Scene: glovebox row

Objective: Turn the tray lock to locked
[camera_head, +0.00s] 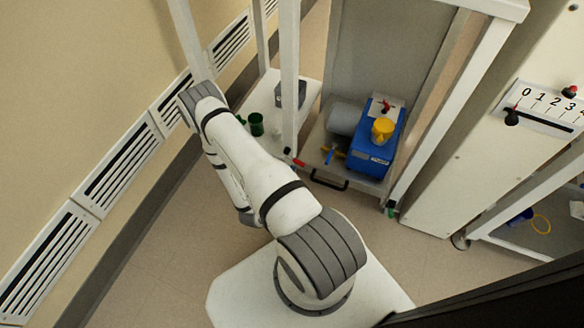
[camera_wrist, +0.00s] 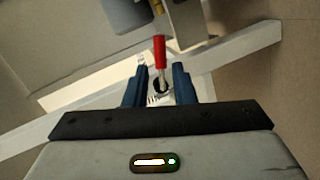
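The tray lock shows in the wrist view as a red-handled lever (camera_wrist: 160,53) on a thin metal stem, with a dark round pivot below. Small white printed marks lie beside it, too small to read. My gripper (camera_wrist: 160,78) has its two dark blue fingers apart, one on each side of the stem and pivot. I see no contact with the lever. In the head view a small red lever (camera_head: 297,161), probably the same lock, sits at the front left corner of the pull-out tray (camera_head: 312,150). My gripper does not show clearly there.
The tray carries a blue pump (camera_head: 374,150) with a yellow cap, a grey cylinder and a dark front handle (camera_head: 329,182). White frame posts (camera_head: 289,80) stand close by. A green cup (camera_head: 256,124) stands on the shelf to the left. A numbered scale (camera_head: 545,108) is at right.

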